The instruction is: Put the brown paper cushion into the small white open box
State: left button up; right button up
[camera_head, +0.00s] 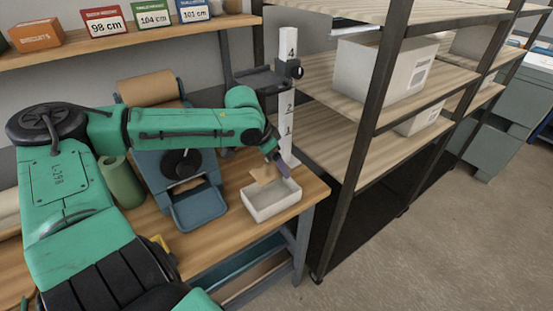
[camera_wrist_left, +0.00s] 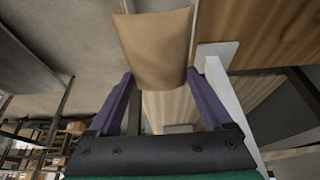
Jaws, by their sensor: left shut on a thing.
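The brown paper cushion (camera_head: 263,174) is in my left gripper (camera_head: 277,165), just above the small white open box (camera_head: 272,207). The box stands near the right end of the wooden workbench, and the cushion hangs over its back left part. In the left wrist view the cushion (camera_wrist_left: 155,45) is a curved brown sheet between the two purple fingertips of the left gripper (camera_wrist_left: 158,82). I cannot tell whether the cushion touches the box rim. My right gripper is not in view.
A white numbered post (camera_head: 287,90) stands right behind the box. A blue paper dispenser (camera_head: 195,205) with a brown roll (camera_head: 150,88) and a green roll (camera_head: 122,182) are left of it. A metal-framed shelf (camera_head: 345,135) rises to the right, beyond the workbench (camera_head: 230,232).

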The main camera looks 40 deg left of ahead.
pick_arm(q)
jog(key=shift+w+a+f, duration=0.2)
jog(key=shift+a+f, duration=0.05)
jog(key=shift+f, duration=0.25)
jog(key=shift+w+a+f, duration=0.25)
jog(key=shift+w+a, duration=0.15)
jog(key=shift+w, duration=0.1)
jog(key=shift+s+d+r, duration=0.1)
jog(key=shift+d, duration=0.05)
jog(key=shift+s+d+f+b, duration=0.15)
jog(key=shift+s+f+b, duration=0.05)
jog(key=shift+f+b, duration=0.1)
jog(key=shift+f, duration=0.3)
jog(key=shift+w+f+b, duration=0.15)
jog(key=shift+f+b, duration=1.55)
jog(key=shift+f, duration=0.65)
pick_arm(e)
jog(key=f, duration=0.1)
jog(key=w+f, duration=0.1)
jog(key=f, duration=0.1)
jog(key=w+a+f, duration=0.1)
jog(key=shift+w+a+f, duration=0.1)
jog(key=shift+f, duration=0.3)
